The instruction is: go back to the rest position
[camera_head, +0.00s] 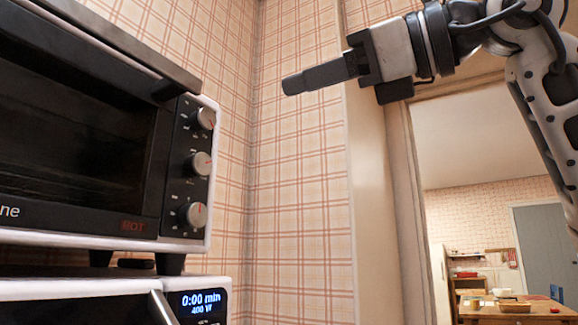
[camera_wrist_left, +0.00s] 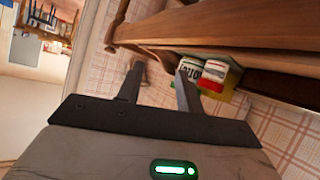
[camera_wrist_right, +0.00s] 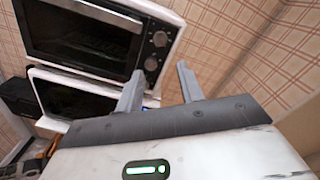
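My right gripper (camera_head: 292,85) is raised in the upper middle of the head view, seen from the side and pointing left toward the toaster oven. In the right wrist view its two fingers (camera_wrist_right: 160,68) stand apart with nothing between them. My left gripper is outside the head view. In the left wrist view its two fingers (camera_wrist_left: 159,69) are apart and empty, below a wooden shelf in the picture. Neither gripper visibly touches anything.
The toaster oven (camera_head: 80,145), with several knobs, stands on a microwave (camera_head: 60,300) showing 0:00 min. Both are shut. A wooden shelf (camera_wrist_left: 200,25) holds jars (camera_wrist_left: 214,70) near my left fingers. A doorway at right opens onto a room with a table (camera_head: 520,312).

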